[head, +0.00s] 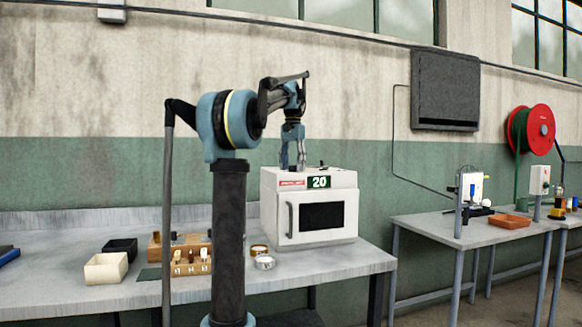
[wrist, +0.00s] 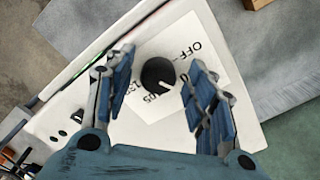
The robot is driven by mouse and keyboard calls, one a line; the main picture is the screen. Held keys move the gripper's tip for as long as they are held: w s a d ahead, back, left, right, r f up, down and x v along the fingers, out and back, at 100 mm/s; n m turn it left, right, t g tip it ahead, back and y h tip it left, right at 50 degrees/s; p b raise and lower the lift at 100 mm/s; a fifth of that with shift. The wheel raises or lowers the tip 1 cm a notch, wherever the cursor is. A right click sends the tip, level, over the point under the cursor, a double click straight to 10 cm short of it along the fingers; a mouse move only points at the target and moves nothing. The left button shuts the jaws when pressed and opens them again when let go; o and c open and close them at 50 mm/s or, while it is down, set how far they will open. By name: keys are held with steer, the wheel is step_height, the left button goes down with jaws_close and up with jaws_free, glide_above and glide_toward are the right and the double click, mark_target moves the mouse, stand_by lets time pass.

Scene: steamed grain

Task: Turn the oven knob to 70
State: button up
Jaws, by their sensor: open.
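The white oven (head: 310,205) stands on the table with its dark-windowed door closed. A green display (head: 319,182) on its upper front reads 20. In the wrist view the round black oven knob (wrist: 158,74) sits on a white label on the oven's top, with a pale pointer mark toward its lower right. The label shows "OFF" and other numbers, partly hidden. My gripper (head: 293,165) points down above the oven's top. In the wrist view my gripper (wrist: 155,90) is open, with one finger on each side of the knob and visible gaps between.
Left of the oven are a wooden block with small pieces (head: 192,262), a cream bin (head: 106,268), a black bin (head: 120,248) and round tins (head: 264,262). A second table (head: 480,232) with an orange tray (head: 509,221) stands at right.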

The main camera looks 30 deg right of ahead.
steer(key=shift+c, duration=0.6)
steer(key=c, duration=1)
steer(key=shift+o, duration=0.2)
steer(key=shift+n, duration=0.4)
steer(key=o, duration=1.1)
steer(key=shift+r, duration=0.1)
step_height(320, 180, up, 12)
steer(key=shift+w+f, duration=0.1)
steer(key=shift+f, duration=0.05)
